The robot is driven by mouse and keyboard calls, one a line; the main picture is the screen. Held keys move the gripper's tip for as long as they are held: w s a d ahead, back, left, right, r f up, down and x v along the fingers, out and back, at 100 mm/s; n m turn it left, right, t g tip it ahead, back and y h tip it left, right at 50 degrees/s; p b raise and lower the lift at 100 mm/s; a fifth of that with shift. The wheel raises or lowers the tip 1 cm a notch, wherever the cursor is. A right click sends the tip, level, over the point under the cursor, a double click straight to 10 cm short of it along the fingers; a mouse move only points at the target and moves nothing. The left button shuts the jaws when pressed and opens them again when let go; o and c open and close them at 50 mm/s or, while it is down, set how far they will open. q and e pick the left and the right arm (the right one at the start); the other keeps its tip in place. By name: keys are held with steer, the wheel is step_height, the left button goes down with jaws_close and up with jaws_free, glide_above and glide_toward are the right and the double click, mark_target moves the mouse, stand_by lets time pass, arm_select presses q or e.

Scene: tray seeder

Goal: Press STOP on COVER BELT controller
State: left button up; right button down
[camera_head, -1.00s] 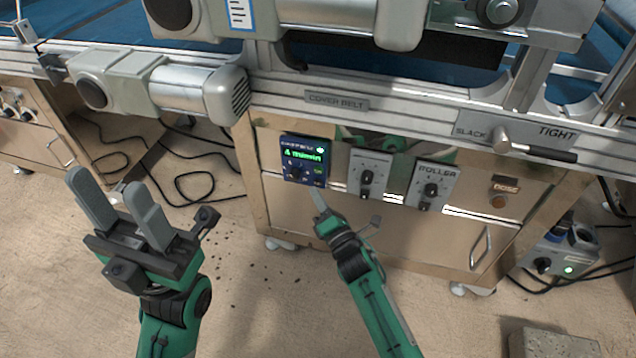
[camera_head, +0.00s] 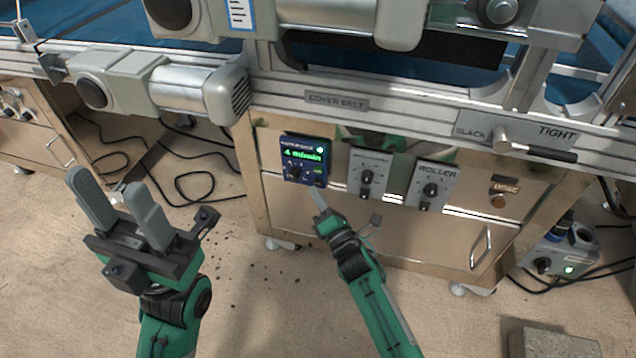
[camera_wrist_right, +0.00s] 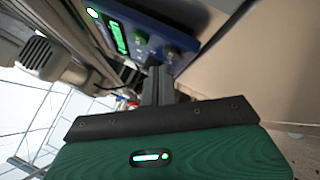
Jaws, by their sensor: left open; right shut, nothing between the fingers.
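The blue COVER BELT controller (camera_head: 305,160) is mounted on the metal cabinet front, below the COVER BELT label (camera_head: 337,100). Its green display is lit, and its small buttons are too blurred to read. It also shows at the top of the right wrist view (camera_wrist_right: 150,38). My right gripper (camera_head: 318,198) is shut and empty, its tips just below the controller's lower right edge. In the right wrist view the shut fingers (camera_wrist_right: 158,84) point at the controller's lower edge; I cannot tell whether they touch it. My left gripper (camera_head: 120,212) is open and empty, well left of the controller.
Two grey knob panels, one plain (camera_head: 369,174) and one marked ROLLER (camera_head: 432,186), sit right of the controller. The SLACK/TIGHT lever (camera_head: 505,142) and belt rail are above. A motor (camera_head: 185,88) juts out at upper left. Black cables lie on the floor.

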steer(key=shift+w+d, duration=0.15)
steer(key=shift+w, duration=0.2)
steer(key=shift+w+d, duration=0.1)
steer(key=shift+w, duration=0.25)
stand_by(0.6)
steer(key=shift+s, duration=0.15)
steer(key=shift+s+a, duration=0.25)
steer(key=shift+s, duration=0.35)
steer(key=shift+s+a+p, duration=0.15)
steer(key=shift+s+a, duration=0.1)
steer(key=shift+s, duration=0.55)
steer(key=shift+s+a+p, duration=0.15)
steer(key=shift+s+a, duration=0.1)
steer(key=shift+s, duration=0.55)
steer(key=shift+s+a+p, duration=0.15)
steer(key=shift+s+a, duration=0.1)
steer(key=shift+s, duration=0.55)
